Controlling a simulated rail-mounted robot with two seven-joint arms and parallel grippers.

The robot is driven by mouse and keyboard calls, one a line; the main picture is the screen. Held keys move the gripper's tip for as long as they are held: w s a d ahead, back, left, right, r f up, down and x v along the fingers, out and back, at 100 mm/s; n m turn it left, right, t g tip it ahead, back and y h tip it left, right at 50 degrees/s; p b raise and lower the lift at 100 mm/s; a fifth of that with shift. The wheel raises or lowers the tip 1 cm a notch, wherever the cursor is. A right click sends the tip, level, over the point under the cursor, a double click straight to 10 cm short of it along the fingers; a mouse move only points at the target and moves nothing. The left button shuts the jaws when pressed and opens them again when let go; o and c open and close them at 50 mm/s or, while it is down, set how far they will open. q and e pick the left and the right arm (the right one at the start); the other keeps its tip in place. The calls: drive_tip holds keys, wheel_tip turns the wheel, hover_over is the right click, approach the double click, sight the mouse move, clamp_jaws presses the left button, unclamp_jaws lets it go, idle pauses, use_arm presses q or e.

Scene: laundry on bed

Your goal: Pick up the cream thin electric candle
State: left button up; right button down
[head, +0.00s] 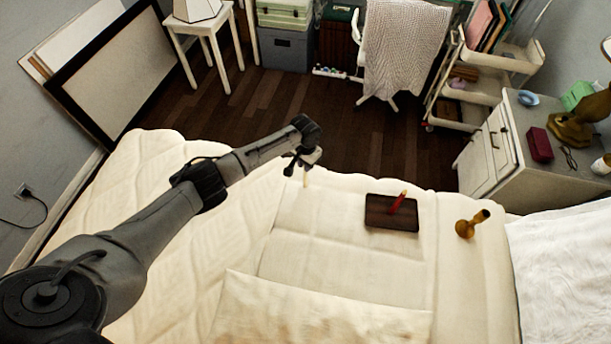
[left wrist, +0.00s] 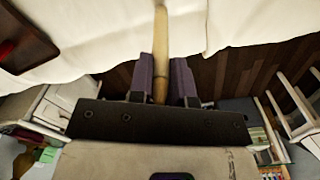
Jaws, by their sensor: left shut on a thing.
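The cream thin electric candle (head: 305,178) shows as a short pale stick hanging below my left gripper (head: 303,163) in the head view. In the left wrist view the candle (left wrist: 160,45) is a long tan stick between the two fingers of my left gripper (left wrist: 161,75). The gripper is shut on it, over the far edge of the bed. I cannot tell from these views whether the candle's lower end touches the bedding. My right gripper is not in view.
A dark wooden tray (head: 379,220) with a red candle (head: 399,202) lies on the bed (head: 330,262). A brass candlestick-like object (head: 466,228) is to its right. A white chair (head: 404,45) and cabinet (head: 487,160) stand beyond. Dark floor (head: 262,104) is clear behind the bed.

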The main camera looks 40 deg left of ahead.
use_arm(q)
clamp_jaws()
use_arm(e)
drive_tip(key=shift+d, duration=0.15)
use_arm(q)
drive_tip(key=shift+r, duration=0.6)
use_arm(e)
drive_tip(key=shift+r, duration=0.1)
use_arm(q)
wheel_tip(320, 180, up, 3)
drive_tip(key=shift+p, duration=0.35)
drive_tip(key=d+r, duration=0.6)
drive_tip(key=d, duration=0.5)
drive_tip(key=shift+w+d+r, duration=0.2)
drive_tip(key=shift+d+r, duration=0.15)
drive_tip(key=shift+r, duration=0.05)
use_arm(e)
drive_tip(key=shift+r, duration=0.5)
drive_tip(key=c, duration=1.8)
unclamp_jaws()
